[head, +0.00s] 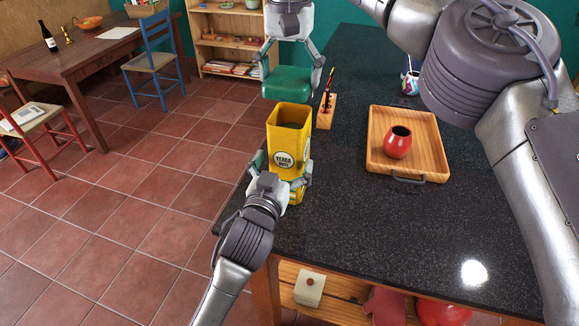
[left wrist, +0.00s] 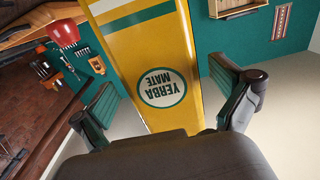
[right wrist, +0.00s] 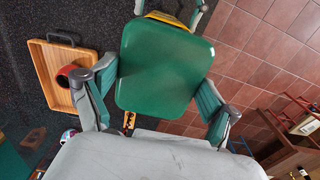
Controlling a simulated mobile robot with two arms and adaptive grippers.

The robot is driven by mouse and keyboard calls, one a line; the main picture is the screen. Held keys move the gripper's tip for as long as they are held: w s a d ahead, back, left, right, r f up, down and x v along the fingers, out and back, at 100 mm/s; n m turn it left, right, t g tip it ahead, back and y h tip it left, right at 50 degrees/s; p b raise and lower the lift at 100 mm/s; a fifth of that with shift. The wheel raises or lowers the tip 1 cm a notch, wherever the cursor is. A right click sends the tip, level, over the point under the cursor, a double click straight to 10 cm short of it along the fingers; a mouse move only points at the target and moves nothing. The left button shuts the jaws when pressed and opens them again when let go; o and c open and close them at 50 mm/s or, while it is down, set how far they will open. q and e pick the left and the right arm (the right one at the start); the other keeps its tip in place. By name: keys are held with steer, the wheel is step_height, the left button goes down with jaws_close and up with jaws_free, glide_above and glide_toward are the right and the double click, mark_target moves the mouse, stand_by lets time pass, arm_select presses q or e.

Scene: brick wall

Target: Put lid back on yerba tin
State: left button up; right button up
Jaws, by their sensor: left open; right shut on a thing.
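The yellow yerba tin (head: 283,128) stands upright on the near left part of the dark counter, its top open. Its round label faces my left gripper, and it also fills the middle of the left wrist view (left wrist: 150,50). My left gripper (head: 281,174) is open with a finger on each side of the tin's lower part; a gap shows beside the tin in the left wrist view. My right gripper (head: 289,72) is shut on the green lid (head: 287,83) and holds it above and slightly beyond the tin. The lid (right wrist: 165,65) hides most of the tin in the right wrist view.
A narrow wooden holder (head: 326,111) with thin utensils stands close behind the tin. To the right, a wooden tray (head: 432,160) holds a red mate cup (head: 398,142). A patterned cup (head: 410,84) is farther back. The counter's front right area is clear.

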mark_target(290, 110)
steer(key=shift+w, duration=0.15)
arm_select(q)
steer(key=x, duration=0.4)
steer(key=shift+w+d, duration=0.1)
steer(key=shift+w, duration=0.2)
steer(key=c, duration=1.6)
arm_select(e)
steer(key=shift+f, duration=0.1)
arm_select(q)
steer(key=shift+f, duration=0.1)
arm_select(e)
steer(key=shift+w+d+f, duration=0.1)
steer(key=shift+f, duration=2.3)
steer(key=shift+f, duration=0.1)
steer(key=shift+f, duration=0.75)
steer(key=shift+f, duration=0.65)
